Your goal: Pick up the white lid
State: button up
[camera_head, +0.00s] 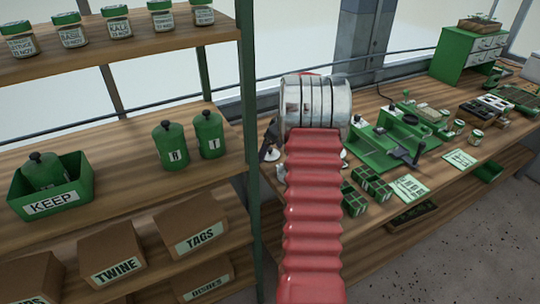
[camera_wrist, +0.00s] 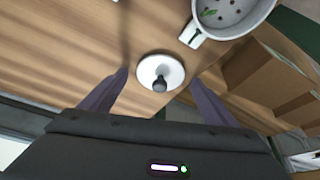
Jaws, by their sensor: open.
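The white lid (camera_wrist: 160,67) is a small round disc with a dark knob, lying on the wooden bench in the wrist view. My gripper (camera_wrist: 160,78) is open, with one finger on each side of the lid in the picture. The fingers do not visibly touch it, and I cannot tell the height gap. In the head view my red and silver arm hides most of this spot. Only a dark part of my gripper shows left of the silver wrist, and small white bits beside the arm are too small to identify.
A white pot (camera_wrist: 206,28) with dark bits and a green leaf inside stands close behind the lid, to its right. A cardboard box (camera_wrist: 262,85) is farther right. The shelf unit (camera_head: 249,120) stands left of my arm. A green seeder (camera_head: 400,150) occupies the bench at right.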

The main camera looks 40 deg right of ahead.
jog(key=shift+c, duration=0.3)
jog(key=c, duration=1)
